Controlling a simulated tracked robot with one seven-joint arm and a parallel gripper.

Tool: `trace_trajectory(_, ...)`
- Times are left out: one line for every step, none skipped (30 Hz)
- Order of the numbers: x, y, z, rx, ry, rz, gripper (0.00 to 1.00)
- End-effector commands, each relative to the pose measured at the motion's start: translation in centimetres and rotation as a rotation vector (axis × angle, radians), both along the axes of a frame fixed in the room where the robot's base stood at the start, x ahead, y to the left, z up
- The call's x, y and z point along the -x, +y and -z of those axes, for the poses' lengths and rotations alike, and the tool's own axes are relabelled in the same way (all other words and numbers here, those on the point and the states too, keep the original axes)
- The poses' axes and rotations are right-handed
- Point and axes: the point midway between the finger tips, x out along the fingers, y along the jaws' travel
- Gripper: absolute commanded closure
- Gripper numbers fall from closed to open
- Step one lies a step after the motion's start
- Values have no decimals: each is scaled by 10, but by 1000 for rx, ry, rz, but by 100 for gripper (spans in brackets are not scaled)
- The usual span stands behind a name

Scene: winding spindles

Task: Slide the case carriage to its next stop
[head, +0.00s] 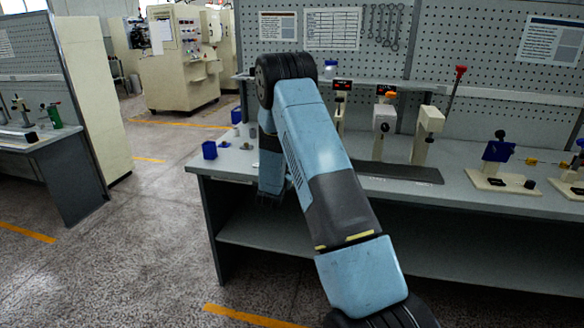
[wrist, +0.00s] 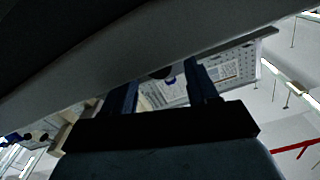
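I cannot pick out the case carriage for sure in either view. A long dark flat strip (head: 397,172) lies on the bench in front of two cream spindle heads, the left one (head: 384,118) and the right one (head: 429,122). My arm crosses in front of the bench and hides part of its left end. Its far end hangs at the bench's front edge, mostly behind my own link. In the wrist view my gripper (wrist: 163,85) shows two dark blue fingers set apart. No held thing is seen between them.
The grey workbench (head: 470,205) has a lower shelf. In the wrist view a large dark slab (wrist: 90,60) fills the upper left, seemingly close to the fingers.

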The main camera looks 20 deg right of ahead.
Motion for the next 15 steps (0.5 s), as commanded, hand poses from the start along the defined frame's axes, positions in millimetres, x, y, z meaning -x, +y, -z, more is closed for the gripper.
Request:
trace_trajectory(5,7,0,0,1,-4,42)
trace_trajectory(9,12,0,0,2,-7,42)
trace_trajectory(14,18,0,1,0,-8,42)
trace_trajectory(18,22,0,0,2,-9,42)
trace_trajectory(23,27,0,1,2,-11,42)
trace_trajectory(29,32,0,2,2,-13,42)
trace_trajectory(33,37,0,1,3,-14,42)
trace_trajectory(37,40,0,1,3,-14,42)
trace_trajectory(44,46,1,1,4,-15,42)
trace_trajectory(48,50,0,1,2,-17,42)
trace_trajectory(52,55,0,1,1,-19,42)
trace_trajectory(58,60,0,1,2,-20,42)
trace_trajectory(62,64,0,1,2,-21,42)
trace_trajectory(66,68,0,2,2,-21,42)
trace_trajectory(72,73,1,2,3,-23,42)
